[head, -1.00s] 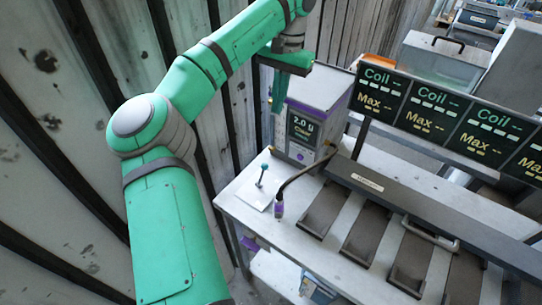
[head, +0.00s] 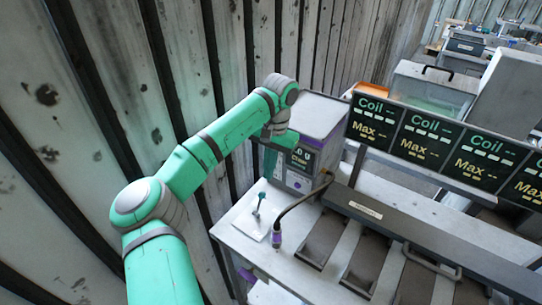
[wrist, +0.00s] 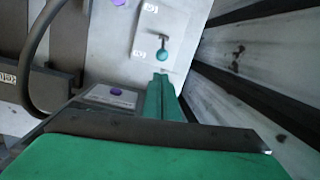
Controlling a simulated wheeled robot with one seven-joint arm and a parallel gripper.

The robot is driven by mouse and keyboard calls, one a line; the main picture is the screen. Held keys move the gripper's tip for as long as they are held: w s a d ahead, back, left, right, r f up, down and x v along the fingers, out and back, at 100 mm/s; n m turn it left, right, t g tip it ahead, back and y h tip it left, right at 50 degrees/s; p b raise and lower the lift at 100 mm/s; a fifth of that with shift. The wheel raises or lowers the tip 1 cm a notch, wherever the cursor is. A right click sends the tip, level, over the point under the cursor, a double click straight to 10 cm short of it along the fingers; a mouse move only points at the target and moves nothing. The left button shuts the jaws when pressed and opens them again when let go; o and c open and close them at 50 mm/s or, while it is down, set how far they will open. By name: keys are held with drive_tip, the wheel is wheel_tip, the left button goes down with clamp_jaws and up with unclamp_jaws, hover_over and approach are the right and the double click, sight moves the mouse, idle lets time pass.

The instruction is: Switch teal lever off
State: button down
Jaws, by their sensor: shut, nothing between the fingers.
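The teal lever (head: 261,197) stands on a small white plate (head: 246,225) at the left end of the grey bench. It has a round teal knob on a dark stem and leans slightly in the head view. In the wrist view, the teal lever's knob (wrist: 162,55) sits near the lower of two small printed labels on the plate (wrist: 175,25); I cannot make out the label marks. My gripper (head: 270,168) points down above and just behind the lever. In the wrist view, my gripper's fingertips (wrist: 160,77) are together and empty, just below the knob, apparently apart from it.
A grey box with a display (head: 302,158) stands close behind my gripper. A black hose with a purple end (head: 277,239) arches right of the plate. Coil panels (head: 425,140) and dark slots (head: 322,240) lie further right. A corrugated wall (head: 200,80) runs along the left.

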sight(259, 204)
drive_tip(key=shift+s+a+f, duration=0.1)
drive_tip(key=shift+a+f, duration=0.05)
drive_tip(key=shift+f, duration=0.9)
drive_tip(key=shift+s+a+f, duration=0.1)
drive_tip(key=shift+f, duration=0.9)
drive_tip(key=shift+s+a+f, duration=0.1)
drive_tip(key=shift+a+f, duration=0.05)
drive_tip(key=shift+f, duration=0.9)
drive_tip(key=shift+w, duration=0.1)
